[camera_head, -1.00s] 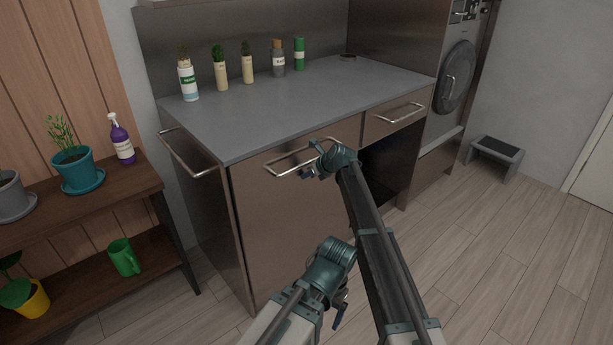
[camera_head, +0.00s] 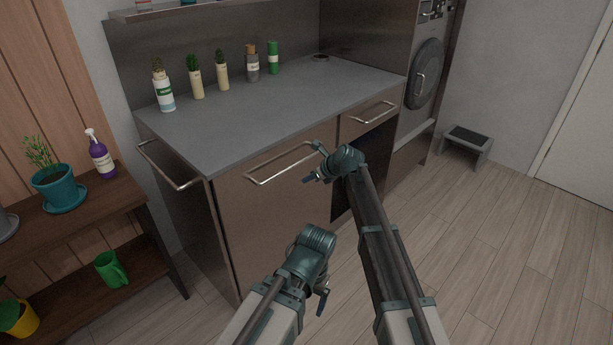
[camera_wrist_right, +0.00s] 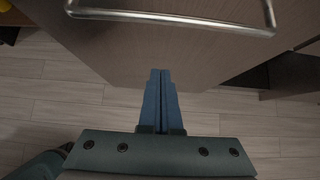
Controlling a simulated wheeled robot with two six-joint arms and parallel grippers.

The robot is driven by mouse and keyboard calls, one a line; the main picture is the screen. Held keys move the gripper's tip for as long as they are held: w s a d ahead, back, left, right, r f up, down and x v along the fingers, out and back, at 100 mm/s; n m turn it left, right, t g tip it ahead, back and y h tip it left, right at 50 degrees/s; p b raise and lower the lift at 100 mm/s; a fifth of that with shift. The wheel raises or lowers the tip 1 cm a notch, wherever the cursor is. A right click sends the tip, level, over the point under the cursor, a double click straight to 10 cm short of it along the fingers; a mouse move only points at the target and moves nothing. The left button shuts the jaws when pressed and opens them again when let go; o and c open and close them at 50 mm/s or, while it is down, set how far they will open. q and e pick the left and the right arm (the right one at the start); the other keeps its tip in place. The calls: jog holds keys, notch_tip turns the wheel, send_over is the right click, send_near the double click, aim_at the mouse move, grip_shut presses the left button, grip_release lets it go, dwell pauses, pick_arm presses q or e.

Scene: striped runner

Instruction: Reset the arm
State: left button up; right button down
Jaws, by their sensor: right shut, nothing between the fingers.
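My right gripper (camera_head: 312,178) is in front of the cabinet's metal bar handle (camera_head: 268,165), at the end of the arm on the right in the head view. In the right wrist view its two blue fingers (camera_wrist_right: 160,78) are together with nothing between them. They point at the brown cabinet front, and the handle (camera_wrist_right: 180,18) crosses the top of that view, apart from the fingers. My left gripper (camera_head: 322,298) shows at the end of the nearer arm, low in the middle of the head view. Its fingers are small and partly hidden by the wrist.
The counter (camera_head: 270,110) carries several bottles along its back. A wooden shelf (camera_head: 110,215) at left holds a potted plant (camera_head: 60,187), a purple spray bottle (camera_head: 101,157) and a green mug (camera_head: 110,269). A step stool (camera_head: 466,144) stands at the right.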

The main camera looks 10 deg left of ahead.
jog(key=shift+d, duration=0.1)
jog(key=s+d+f+n+g+h, duration=0.2)
jog(key=s+d+f+n+h, duration=0.1)
jog(key=s+d+n, duration=1.2)
jog(key=s+d+f+n+g+h, duration=0.35)
jog(key=s+d+n, duration=0.7)
jog(key=s, duration=0.85)
jog(key=s+a+n+h, duration=0.2)
jog(key=s+a+n, duration=0.2)
jog(key=s+a, duration=0.45)
notch_tip(320, 180, up, 15)
jog(key=w+a+p, duration=0.1)
jog(key=w+p, duration=0.1)
jog(key=p, duration=1.2)
jog(key=shift+a+p, duration=0.25)
jog(key=shift+p, duration=0.1)
jog(key=shift+f, duration=0.1)
